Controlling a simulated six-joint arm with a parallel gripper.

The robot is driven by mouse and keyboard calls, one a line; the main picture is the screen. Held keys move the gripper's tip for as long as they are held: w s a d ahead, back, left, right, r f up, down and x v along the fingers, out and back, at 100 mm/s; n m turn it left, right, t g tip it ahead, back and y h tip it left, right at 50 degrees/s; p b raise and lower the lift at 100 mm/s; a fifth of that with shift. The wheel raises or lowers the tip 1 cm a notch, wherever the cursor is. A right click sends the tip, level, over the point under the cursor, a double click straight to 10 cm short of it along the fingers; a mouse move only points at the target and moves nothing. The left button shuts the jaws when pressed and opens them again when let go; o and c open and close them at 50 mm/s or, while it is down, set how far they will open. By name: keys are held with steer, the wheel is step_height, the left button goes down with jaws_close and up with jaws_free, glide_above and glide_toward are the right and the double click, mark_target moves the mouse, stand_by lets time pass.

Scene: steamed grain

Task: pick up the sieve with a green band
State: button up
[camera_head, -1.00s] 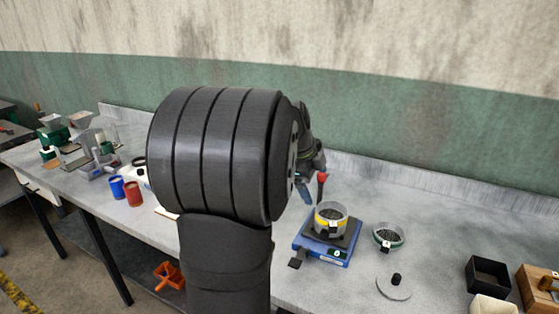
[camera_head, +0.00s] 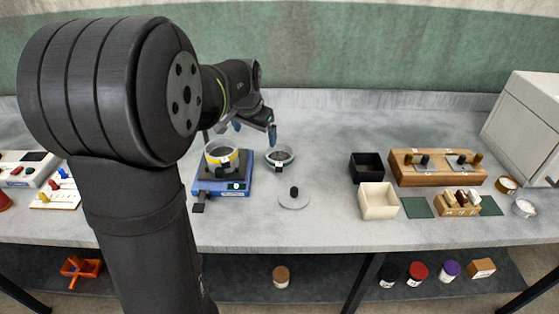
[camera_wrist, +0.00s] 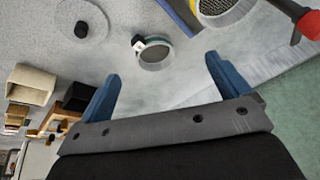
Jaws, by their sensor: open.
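The sieve with a green band (camera_head: 280,157) is a small round metal sieve with a dark mesh, standing on the grey bench right of the blue scale. It also shows in the wrist view (camera_wrist: 156,56), with a small white-and-black tag on its side. A second sieve, with a yellow band (camera_head: 221,157), sits on the blue scale (camera_head: 228,187). My gripper (camera_head: 255,129) is behind and slightly left of the green-banded sieve. In the wrist view my gripper (camera_wrist: 163,69) is open and empty, its blue fingers wide apart, with the sieve beyond and between the fingertips.
A round grey lid with a black knob (camera_head: 294,198) lies in front of the sieve. A black box (camera_head: 367,167), a cream box (camera_head: 378,201) and a wooden block (camera_head: 437,168) stand to the right. A red-tipped object (camera_wrist: 308,24) shows beside the yellow-banded sieve. Bench behind is clear.

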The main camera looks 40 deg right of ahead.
steer(key=s+d+f+n, duration=0.2)
steer(key=s+d+n, duration=0.3)
glide_toward(279, 163)
steer(key=shift+t, duration=0.3)
steer(key=x, duration=0.2)
steer(key=s+x, duration=0.1)
steer(key=x, duration=0.2)
steer(key=shift+d+f, duration=0.25)
steer(key=shift+d, duration=0.05)
steer(key=shift+w+a+x, duration=0.1)
steer(key=shift+a+x, duration=0.05)
steer(key=shift+x, duration=1.15)
steer(key=shift+w+a+x, duration=0.1)
steer(key=shift+x, duration=1.2)
steer(key=c, duration=2)
